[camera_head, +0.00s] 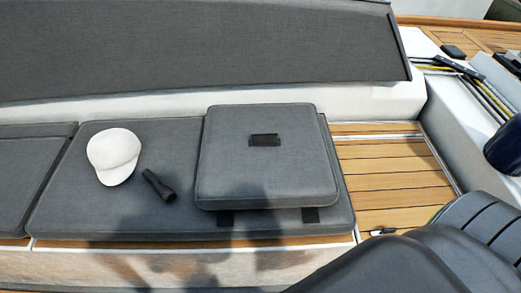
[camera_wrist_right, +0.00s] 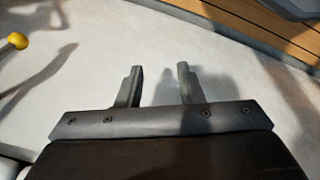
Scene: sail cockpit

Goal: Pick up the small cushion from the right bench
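The small grey square cushion (camera_head: 265,175) lies on top of the long grey bench cushion (camera_head: 110,222) in the head view. It has a black tab (camera_head: 265,140) on its top face, and two dark straps show under its near edge. My right gripper (camera_wrist_right: 160,78) shows in the right wrist view, its two fingers apart with nothing between them, over a pale surface. The cushion is not in that view. Neither gripper can be made out in the head view.
A white cap (camera_head: 114,156) and a black torch-like object (camera_head: 159,186) lie on the bench cushion left of the small cushion. Bare wooden slats (camera_head: 385,180) are to its right. A tall grey backrest (camera_head: 200,50) stands behind. Ropes (camera_head: 485,92) lie at the far right.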

